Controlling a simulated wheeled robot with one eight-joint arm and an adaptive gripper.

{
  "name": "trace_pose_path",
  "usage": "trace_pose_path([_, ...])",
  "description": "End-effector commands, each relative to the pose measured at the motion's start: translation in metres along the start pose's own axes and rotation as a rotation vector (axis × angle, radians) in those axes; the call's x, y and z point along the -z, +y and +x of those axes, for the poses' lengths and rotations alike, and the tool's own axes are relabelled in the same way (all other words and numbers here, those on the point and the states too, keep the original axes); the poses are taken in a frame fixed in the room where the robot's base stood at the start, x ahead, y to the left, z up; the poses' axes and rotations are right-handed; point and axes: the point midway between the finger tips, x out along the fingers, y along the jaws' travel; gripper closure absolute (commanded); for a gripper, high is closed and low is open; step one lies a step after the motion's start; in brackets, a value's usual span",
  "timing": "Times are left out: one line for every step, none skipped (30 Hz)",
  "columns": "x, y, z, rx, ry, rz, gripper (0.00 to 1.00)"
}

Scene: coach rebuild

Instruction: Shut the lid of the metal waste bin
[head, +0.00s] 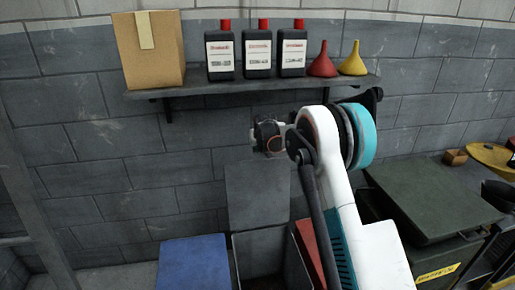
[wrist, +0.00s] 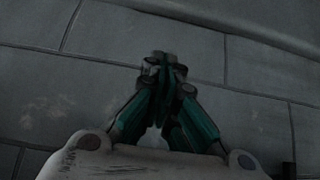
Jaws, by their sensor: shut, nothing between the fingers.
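The metal waste bin (head: 296,262) stands low at the centre of the head view, open at the top. Its grey lid (head: 257,197) stands upright at the back, close to the wall. My gripper (wrist: 163,62) is shut and empty in the wrist view, with bare block wall behind the fingertips. In the head view, my arm's end is above the lid's top edge, apart from it in the picture. The fingertips are hard to make out there. My arm hides part of the bin's right side.
A shelf (head: 213,88) above holds a cardboard box (head: 149,48), several dark bottles (head: 257,54) and two funnels (head: 322,62). A blue box (head: 194,264) is left of the bin, a red one (head: 307,246) right. A dark green container (head: 432,197) stands further right.

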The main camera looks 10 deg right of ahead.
Motion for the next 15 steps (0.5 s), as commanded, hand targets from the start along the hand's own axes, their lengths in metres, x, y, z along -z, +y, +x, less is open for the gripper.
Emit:
trace_pose_path([-0.001, 0.000, 0.011, 0.000, 0.000, 0.000, 1.00])
trace_pose_path([-0.001, 0.000, 0.015, 0.000, 0.000, 0.000, 1.00])
trace_pose_path([-0.001, 0.000, 0.020, 0.000, 0.000, 0.000, 1.00])
trace_pose_path([-0.001, 0.000, 0.024, 0.000, 0.000, 0.000, 1.00])
trace_pose_path([-0.001, 0.000, 0.028, 0.000, 0.000, 0.000, 1.00])
trace_pose_path([-0.001, 0.000, 0.033, 0.000, 0.000, 0.000, 1.00])
trace_pose_path([-0.001, 0.000, 0.036, 0.000, 0.000, 0.000, 1.00])
trace_pose_path([-0.001, 0.000, 0.040, 0.000, 0.000, 0.000, 1.00])
trace_pose_path([-0.001, 0.000, 0.044, 0.000, 0.000, 0.000, 1.00])
trace_pose_path([-0.002, 0.000, 0.041, 0.000, 0.000, 0.000, 1.00])
trace_pose_path([-0.005, 0.000, 0.038, 0.000, 0.000, 0.000, 1.00])
trace_pose_path([-0.008, 0.000, 0.036, 0.000, 0.000, 0.000, 1.00])
trace_pose_path([-0.010, 0.000, 0.034, 0.000, 0.000, 0.000, 1.00])
trace_pose_path([-0.012, 0.000, 0.033, 0.000, 0.000, 0.000, 1.00])
trace_pose_path([-0.015, 0.000, 0.030, 0.000, 0.000, 0.000, 1.00])
